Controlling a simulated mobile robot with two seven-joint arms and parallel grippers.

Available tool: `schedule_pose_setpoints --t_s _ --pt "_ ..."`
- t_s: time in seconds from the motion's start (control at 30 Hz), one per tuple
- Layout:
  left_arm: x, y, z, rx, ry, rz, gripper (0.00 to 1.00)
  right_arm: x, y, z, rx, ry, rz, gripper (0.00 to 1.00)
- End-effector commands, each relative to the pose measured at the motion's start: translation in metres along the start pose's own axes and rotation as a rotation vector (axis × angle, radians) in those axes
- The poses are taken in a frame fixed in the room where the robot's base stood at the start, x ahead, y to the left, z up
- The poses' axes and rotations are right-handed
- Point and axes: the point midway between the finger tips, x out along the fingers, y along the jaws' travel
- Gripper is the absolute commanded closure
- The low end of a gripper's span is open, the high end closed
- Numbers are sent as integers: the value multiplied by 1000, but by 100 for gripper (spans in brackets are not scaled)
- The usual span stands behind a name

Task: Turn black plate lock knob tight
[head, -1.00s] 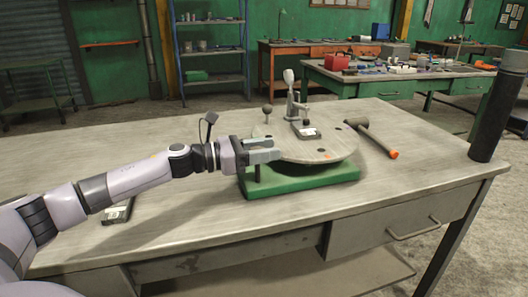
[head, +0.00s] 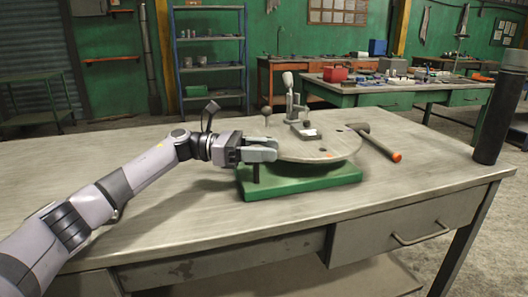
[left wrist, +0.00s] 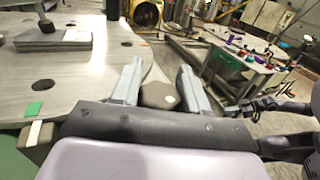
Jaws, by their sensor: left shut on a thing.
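My left gripper (head: 264,151) is at the near left edge of a round grey plate (head: 310,150) on a green base (head: 300,181). Its fingers are closed around the lock knob, which they mostly hide in the head view; a dark upright stem (head: 256,173) shows below them. In the left wrist view the two fingers (left wrist: 160,88) stand on either side of a dark grey-brown knob (left wrist: 158,96) with a small pale mark. I cannot tell how tight the knob is. My right gripper is not seen in the head view.
A clamp (head: 291,98) and a dark block with a white label (head: 304,132) are on the plate. A hammer (head: 374,141) lies right of it. A black cylinder (head: 489,125) stands at the table's right corner. The table's left front (head: 190,230) is clear.

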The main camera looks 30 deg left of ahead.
Motion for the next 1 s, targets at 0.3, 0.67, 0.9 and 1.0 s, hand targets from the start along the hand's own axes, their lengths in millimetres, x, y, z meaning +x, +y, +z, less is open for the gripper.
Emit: schedule_pose_setpoints --t_s 0.3,0.67,0.9,1.0 --pt "0 0 3 2 -6 2 35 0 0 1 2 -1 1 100" --pt "-6 0 0 1 -2 3 35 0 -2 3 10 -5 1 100" --pt "-43 1 -1 0 -2 4 35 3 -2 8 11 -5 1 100" --pt "-57 1 0 0 -3 4 35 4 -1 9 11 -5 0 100"
